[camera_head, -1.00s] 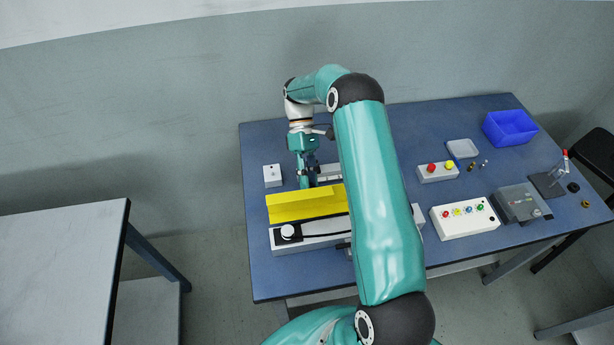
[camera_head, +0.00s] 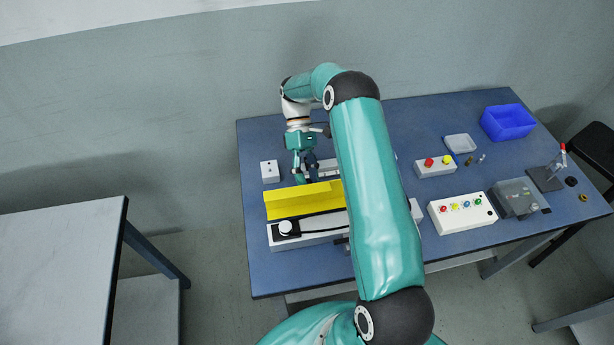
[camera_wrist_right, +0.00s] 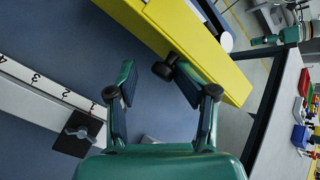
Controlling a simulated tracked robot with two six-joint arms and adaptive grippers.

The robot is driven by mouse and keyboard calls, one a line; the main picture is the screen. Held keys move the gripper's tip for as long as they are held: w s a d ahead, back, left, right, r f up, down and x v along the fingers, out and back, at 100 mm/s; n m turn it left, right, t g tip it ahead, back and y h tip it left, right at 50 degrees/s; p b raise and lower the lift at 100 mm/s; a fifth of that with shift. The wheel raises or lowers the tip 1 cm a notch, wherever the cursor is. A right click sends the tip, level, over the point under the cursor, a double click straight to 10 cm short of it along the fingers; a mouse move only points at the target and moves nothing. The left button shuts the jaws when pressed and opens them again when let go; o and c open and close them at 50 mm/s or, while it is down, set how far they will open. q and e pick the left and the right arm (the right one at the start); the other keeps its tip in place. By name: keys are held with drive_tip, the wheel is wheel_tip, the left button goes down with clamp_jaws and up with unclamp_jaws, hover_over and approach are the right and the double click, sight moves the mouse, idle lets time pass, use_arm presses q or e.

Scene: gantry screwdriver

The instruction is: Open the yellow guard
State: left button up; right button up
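The yellow guard (camera_head: 300,203) is a long folded cover lying along the back of a white linear-axis unit (camera_head: 300,240) on the blue table; my right arm hides its right end. The guard also crosses the top of the right wrist view (camera_wrist_right: 195,45). My right gripper (camera_head: 302,176) points down behind the guard. In the right wrist view the gripper (camera_wrist_right: 158,84) has its fingers apart. A small black knob (camera_wrist_right: 164,68) at the guard's edge shows between the fingertips, nearer the right finger; contact cannot be told. My left gripper is not in view.
A white box (camera_head: 270,171) sits left of my gripper. A ruler rail (camera_wrist_right: 45,95) with a black clamp (camera_wrist_right: 78,133) lies beside it. Right of my arm are a button box (camera_head: 435,167), a control panel (camera_head: 462,211) and a blue bin (camera_head: 508,122). The left table corner is clear.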

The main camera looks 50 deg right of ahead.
drive_tip(key=shift+r, duration=0.1)
drive_tip(key=v, duration=0.7)
idle(0.5)
drive_tip(key=shift+w+d, duration=0.1)
